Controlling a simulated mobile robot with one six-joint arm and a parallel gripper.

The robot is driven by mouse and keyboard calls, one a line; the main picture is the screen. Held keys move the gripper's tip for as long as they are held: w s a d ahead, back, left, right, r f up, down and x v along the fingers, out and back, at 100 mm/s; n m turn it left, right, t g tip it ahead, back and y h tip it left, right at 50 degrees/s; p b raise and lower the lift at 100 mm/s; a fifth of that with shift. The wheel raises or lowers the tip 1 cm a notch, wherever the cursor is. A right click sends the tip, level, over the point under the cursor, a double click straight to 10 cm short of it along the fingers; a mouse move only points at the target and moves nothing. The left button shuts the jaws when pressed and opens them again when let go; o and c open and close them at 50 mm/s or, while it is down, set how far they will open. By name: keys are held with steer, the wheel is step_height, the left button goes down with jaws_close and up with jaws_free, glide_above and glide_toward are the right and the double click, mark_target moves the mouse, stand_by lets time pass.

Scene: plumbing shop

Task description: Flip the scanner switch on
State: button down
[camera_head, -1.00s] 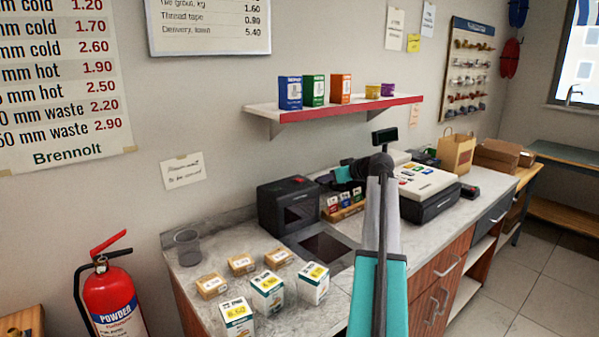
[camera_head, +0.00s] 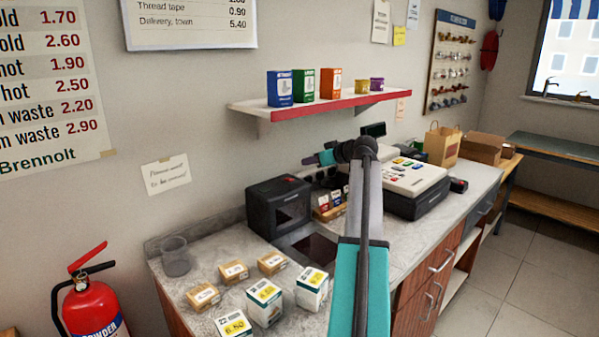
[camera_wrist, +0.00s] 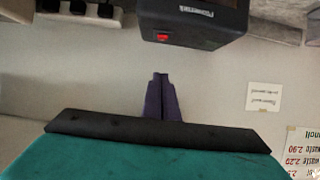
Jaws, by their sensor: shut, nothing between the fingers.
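The scanner is a black box (camera_head: 278,207) with a dark window, standing on the counter in the head view. In the wrist view the scanner (camera_wrist: 200,14) appears upside down at the top, with a small red switch (camera_wrist: 162,37) on its face. Whether the switch is on or off is too small to tell. My gripper (camera_head: 308,160) is above and slightly right of the scanner in the head view, partly behind my arm. In the wrist view my gripper's purple fingers (camera_wrist: 160,76) are shut and empty, pointing toward the scanner, apart from the switch.
A red-edged wall shelf (camera_head: 330,105) with small boxes hangs above my gripper. A cash register (camera_head: 405,185) stands right of the scanner. Several small priced boxes (camera_head: 264,302) and a clear cup (camera_head: 175,256) sit on the front counter. A power strip (camera_wrist: 80,8) shows in the wrist view.

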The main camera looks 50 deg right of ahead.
steer(key=shift+w, duration=0.15)
steer(key=p, duration=0.3)
glide_above(294, 184)
steer(key=f, duration=0.3)
steer(key=shift+w+f, duration=0.35)
steer(key=shift+f, duration=0.05)
steer(key=shift+s+f+p, duration=0.2)
steer(key=shift+f+p, duration=0.4)
steer(key=shift+f, duration=0.35)
steer(key=shift+s+f+p, duration=0.2)
steer(key=shift+f+p, duration=0.15)
steer(key=shift+f, duration=0.8)
